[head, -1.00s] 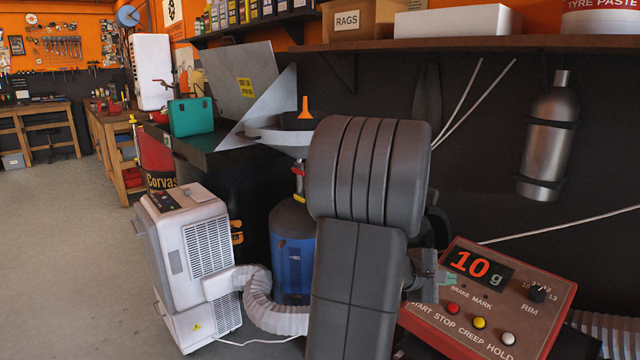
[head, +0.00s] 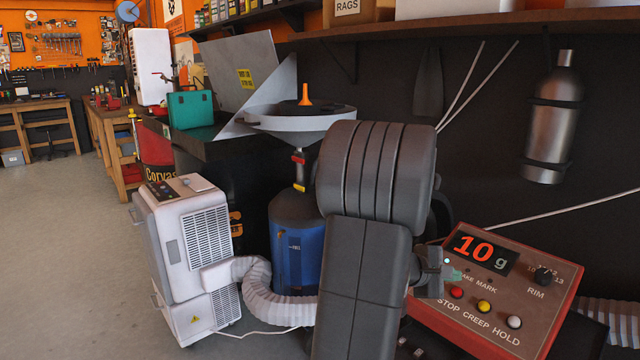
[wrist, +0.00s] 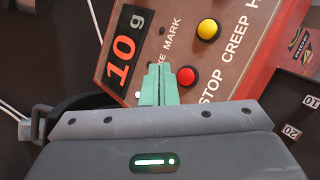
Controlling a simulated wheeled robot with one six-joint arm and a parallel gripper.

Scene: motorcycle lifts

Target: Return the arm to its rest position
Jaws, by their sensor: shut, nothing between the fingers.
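My gripper (wrist: 158,86) is shut and empty, its green fingertips together. In the wrist view it shows in front of the red control panel (wrist: 190,50), near the red button (wrist: 187,76). In the head view the gripper (head: 452,274) shows small at the left side of the panel (head: 560,300), partly behind my grey arm (head: 365,260). The panel's display reads "10 g". The gap between fingertips and panel cannot be judged.
A white portable unit (head: 160,235) with a ribbed hose (head: 270,303) stands left of a blue tank (head: 295,255) with a funnel tray (head: 285,122). A grey cylinder (head: 553,120) hangs on the wall under a shelf (head: 480,28). Open floor (head: 70,270) lies at far left.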

